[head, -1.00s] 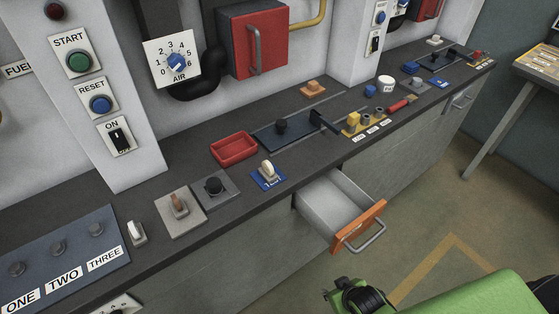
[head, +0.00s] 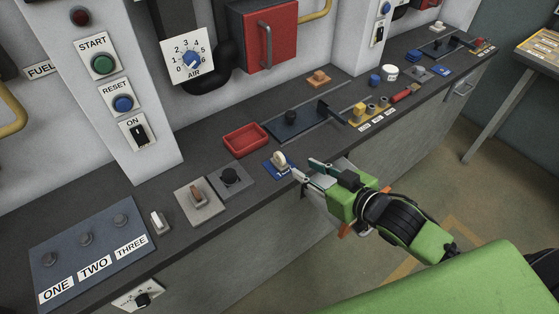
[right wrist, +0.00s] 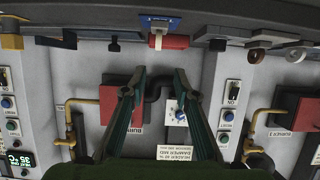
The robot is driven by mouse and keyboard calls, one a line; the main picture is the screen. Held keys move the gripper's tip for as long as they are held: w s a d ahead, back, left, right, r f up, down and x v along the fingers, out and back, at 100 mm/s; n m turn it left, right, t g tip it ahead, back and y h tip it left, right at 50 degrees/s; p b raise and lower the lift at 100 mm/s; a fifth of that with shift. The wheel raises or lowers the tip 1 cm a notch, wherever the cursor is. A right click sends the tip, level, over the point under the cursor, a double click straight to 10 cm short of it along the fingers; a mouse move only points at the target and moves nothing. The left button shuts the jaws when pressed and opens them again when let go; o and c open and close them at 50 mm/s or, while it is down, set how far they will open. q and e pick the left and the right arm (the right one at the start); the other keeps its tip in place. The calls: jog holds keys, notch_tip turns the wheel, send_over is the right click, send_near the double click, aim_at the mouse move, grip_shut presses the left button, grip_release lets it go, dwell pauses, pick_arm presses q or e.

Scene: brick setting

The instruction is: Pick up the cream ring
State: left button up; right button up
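The cream ring (head: 279,160) stands upright on a small blue base (head: 280,170) near the front edge of the dark bench. In the right wrist view the cream ring (right wrist: 157,39) shows near the top middle, below its blue base (right wrist: 160,22). My right gripper (head: 304,168) is just to the right of the ring in the head view, with its fingers pointing toward it. In the right wrist view its two fingers (right wrist: 159,73) are spread apart with nothing between them. The ring is beyond the fingertips. My left gripper is not in view.
A red tray (head: 246,141) sits behind the ring. A grey block with a black knob (head: 231,178) is to its left, and a dark slider plate (head: 296,122) is behind right.

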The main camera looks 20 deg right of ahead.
aim_at(282, 157)
jog(key=x, duration=0.7)
jog(key=shift+p, duration=0.4)
jog(key=shift+w+f, duration=0.25)
jog(key=shift+w, duration=0.15)
jog(key=shift+f+p+x, duration=0.15)
jog(key=shift+p+x, duration=0.2)
jog(key=shift+x, duration=0.75)
jog(key=shift+f+p+x, duration=0.15)
jog(key=shift+p+x, duration=0.2)
jog(key=shift+x, duration=0.8)
jog(key=shift+s+d, duration=0.1)
jog(key=shift+s, duration=0.05)
grip_shut()
